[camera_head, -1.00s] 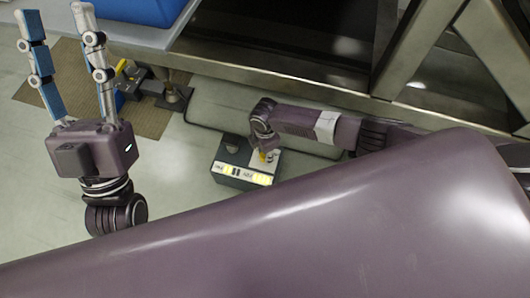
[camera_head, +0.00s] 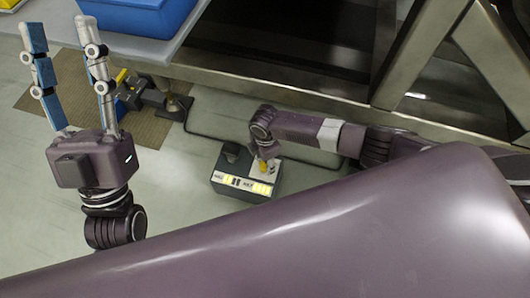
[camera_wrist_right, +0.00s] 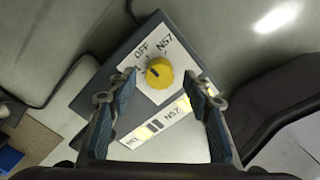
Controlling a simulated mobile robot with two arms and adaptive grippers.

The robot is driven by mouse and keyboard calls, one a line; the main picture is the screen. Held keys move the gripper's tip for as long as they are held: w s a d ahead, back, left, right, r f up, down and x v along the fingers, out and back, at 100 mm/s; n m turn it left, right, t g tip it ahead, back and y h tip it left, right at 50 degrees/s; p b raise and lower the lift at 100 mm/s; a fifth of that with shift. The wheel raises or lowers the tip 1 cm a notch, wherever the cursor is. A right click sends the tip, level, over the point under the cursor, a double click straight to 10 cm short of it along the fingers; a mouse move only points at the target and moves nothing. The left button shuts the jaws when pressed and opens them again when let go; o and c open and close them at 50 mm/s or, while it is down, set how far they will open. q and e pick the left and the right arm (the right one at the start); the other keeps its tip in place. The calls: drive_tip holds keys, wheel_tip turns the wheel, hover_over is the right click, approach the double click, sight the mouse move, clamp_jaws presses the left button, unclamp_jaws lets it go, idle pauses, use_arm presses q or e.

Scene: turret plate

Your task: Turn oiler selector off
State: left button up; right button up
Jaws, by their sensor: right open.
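The oiler selector is a yellow round knob (camera_wrist_right: 159,73) with a dark pointer mark, on a white plate printed OFF and N57. The plate is on top of a grey box (camera_head: 222,172), with the knob (camera_head: 264,167) small in the head view. In the right wrist view, my right gripper (camera_wrist_right: 160,82) is open, with one blue-padded finger on either side of the knob. Gaps show between the fingers and the knob. Exactly where the pointer aims is hard to tell. In the head view, my left gripper (camera_head: 58,38) is open and empty, its fingers pointing up.
A blue bin (camera_head: 140,14) is on a table at the top left. A metal beam (camera_head: 270,82) and frame run behind the box. A brown mat (camera_head: 150,125) lies under a dark-and-yellow device (camera_head: 140,92). My own large arm link covers the bottom.

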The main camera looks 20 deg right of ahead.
sight(265, 165)
wheel_tip(265, 165, up, 10)
drive_tip(key=shift+r, duration=0.15)
idle(0.7)
